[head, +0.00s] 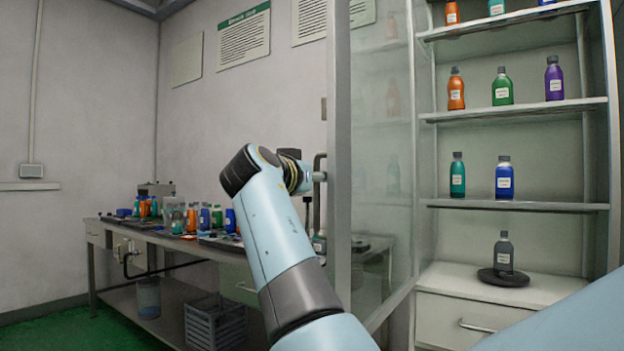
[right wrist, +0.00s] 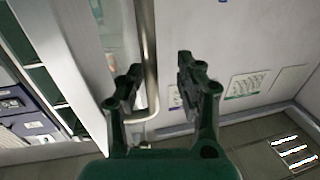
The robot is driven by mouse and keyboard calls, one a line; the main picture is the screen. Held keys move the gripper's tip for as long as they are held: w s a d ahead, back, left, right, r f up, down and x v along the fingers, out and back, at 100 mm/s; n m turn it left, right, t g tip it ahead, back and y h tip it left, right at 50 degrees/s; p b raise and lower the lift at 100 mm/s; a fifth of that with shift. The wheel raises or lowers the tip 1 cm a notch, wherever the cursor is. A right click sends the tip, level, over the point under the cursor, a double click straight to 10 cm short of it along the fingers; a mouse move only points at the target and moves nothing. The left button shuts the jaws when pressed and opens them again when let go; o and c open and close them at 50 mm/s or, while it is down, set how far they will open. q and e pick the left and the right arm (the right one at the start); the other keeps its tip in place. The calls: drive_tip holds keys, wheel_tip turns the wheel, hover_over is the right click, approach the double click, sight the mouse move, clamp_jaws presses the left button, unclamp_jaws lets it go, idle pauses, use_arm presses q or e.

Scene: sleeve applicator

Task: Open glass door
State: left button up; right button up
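The glass door (head: 382,150) stands swung out from the shelf cabinet (head: 515,205), its metal frame edge (head: 339,150) towards me. Its bar handle (head: 317,200) is on the left face of that frame. In the right wrist view the handle (right wrist: 150,60) runs between the two fingers of my right gripper (right wrist: 160,85), closer to the left finger. The fingers are apart, with a gap beside the bar. In the head view my bent arm reaches to the handle, and the gripper itself is mostly hidden there. My left gripper is not in view.
Several bottles, such as a green one (head: 502,87), stand on the open shelves. A grey bottle (head: 503,253) stands on a dark round base on the cabinet counter. A workbench (head: 120,232) with bottles is behind the arm. Green floor (head: 60,328) is clear at left.

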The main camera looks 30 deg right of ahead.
wheel_tip(320, 180, up, 10)
idle(0.6)
idle(0.4)
